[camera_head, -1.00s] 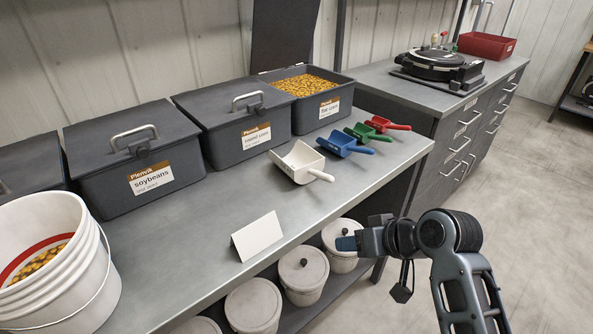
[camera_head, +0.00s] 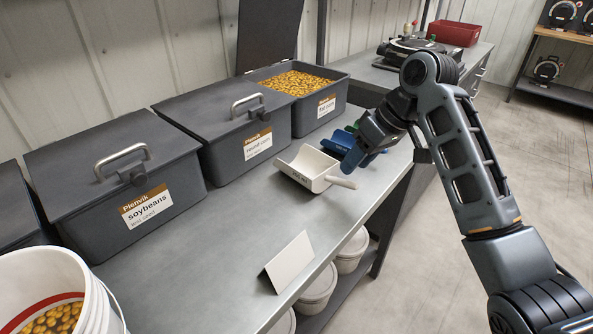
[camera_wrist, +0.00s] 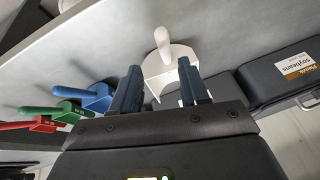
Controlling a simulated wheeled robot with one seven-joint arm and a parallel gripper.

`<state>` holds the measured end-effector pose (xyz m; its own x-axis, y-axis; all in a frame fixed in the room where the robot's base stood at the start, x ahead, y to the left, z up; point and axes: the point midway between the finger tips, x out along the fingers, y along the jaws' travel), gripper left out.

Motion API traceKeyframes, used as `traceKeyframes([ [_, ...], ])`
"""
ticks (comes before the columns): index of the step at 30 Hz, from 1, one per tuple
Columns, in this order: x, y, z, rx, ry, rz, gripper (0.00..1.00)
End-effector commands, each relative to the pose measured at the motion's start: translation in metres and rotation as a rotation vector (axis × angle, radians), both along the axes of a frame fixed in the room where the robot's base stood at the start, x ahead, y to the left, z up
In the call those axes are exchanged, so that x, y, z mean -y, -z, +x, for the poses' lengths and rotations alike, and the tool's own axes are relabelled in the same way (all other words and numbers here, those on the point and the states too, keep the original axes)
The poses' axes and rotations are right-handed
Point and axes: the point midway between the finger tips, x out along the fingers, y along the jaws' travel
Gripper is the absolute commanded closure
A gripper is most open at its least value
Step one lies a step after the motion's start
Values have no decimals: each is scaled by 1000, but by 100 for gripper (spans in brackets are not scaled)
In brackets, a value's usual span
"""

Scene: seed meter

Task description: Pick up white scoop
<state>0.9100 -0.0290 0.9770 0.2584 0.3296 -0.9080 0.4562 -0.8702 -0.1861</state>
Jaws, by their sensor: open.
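The white scoop (camera_head: 308,172) lies on the grey metal bench, with its handle pointing right in the head view. In the wrist view the white scoop (camera_wrist: 172,62) is ahead of the jaws, and its handle shows above the gap between the fingers. My gripper (camera_head: 362,158) is just right of the scoop and a little above the bench. In the wrist view my gripper (camera_wrist: 160,85) is open, with nothing between its fingers. The fingers partly cover the scoop's bowl there.
A blue scoop (camera_wrist: 97,97), a green scoop (camera_wrist: 66,111) and a red scoop (camera_wrist: 40,124) lie beside the white one. Dark seed bins (camera_head: 120,180) line the wall behind. A blank white card (camera_head: 290,262) stands near the bench's front edge. A white bucket (camera_head: 45,275) stands at left.

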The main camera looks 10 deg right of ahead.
Motion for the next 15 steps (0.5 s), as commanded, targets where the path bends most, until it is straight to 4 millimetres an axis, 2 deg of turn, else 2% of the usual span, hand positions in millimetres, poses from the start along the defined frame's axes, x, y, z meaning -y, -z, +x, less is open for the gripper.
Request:
traceKeyframes([
  [10,-15,31,7,-3,0,1,55],
  [15,-27,52,12,-2,0,0,55],
])
